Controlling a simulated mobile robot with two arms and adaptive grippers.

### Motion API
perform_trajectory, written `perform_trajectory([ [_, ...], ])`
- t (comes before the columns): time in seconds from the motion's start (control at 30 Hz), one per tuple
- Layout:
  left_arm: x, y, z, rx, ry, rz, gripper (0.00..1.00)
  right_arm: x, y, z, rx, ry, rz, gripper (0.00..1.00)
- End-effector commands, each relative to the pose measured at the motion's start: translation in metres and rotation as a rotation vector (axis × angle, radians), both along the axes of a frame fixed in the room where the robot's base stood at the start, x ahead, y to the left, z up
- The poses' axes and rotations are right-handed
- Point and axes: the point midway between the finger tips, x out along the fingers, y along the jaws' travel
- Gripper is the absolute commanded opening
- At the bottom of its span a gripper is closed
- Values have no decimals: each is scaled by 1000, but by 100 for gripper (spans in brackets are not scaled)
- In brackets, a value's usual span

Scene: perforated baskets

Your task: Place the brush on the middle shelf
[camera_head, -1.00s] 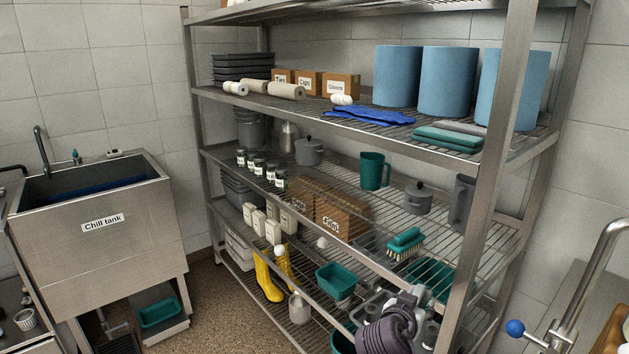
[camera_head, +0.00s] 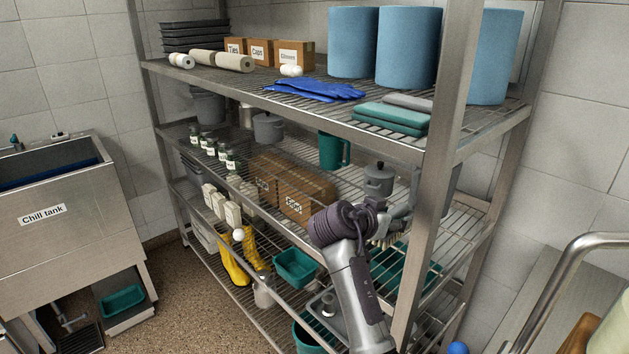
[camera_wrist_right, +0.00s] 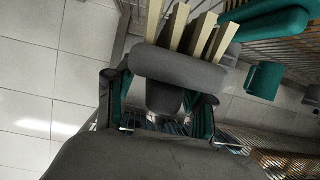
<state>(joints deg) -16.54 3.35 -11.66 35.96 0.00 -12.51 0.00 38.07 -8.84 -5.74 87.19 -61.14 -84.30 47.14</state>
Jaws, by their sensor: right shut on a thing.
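The brush (camera_head: 384,241) is at the front of the middle shelf (camera_head: 350,236), near the right-hand post. My right gripper (camera_head: 388,226) reaches in over the shelf's front edge and is shut on the brush. I cannot tell whether the bristles touch the shelf. My left gripper is not in view.
A grey lidded pot (camera_head: 379,182) stands just behind the brush, with a green jug (camera_head: 333,150) further left. Cardboard boxes (camera_head: 305,193) stand to the left on this shelf. The metal post (camera_head: 432,190) is close on the right. Green tubs (camera_head: 294,267) sit below.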

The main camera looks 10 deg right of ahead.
Motion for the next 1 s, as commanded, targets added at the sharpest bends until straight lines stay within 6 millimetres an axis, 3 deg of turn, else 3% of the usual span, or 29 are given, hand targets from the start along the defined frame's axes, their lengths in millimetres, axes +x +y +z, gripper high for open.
perform_trajectory([
  [0.13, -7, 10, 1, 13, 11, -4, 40, 0, 1, -9, -2, 4, 2, 14],
  [0.4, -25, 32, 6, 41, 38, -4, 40, 0, 0, -55, -3, 4, 2, 14],
  [0.77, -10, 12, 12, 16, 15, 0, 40, 0, 1, -96, -3, 2, 2, 14],
  [1.0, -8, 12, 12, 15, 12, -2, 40, 0, 1, -100, 0, -1, 2, 14],
])
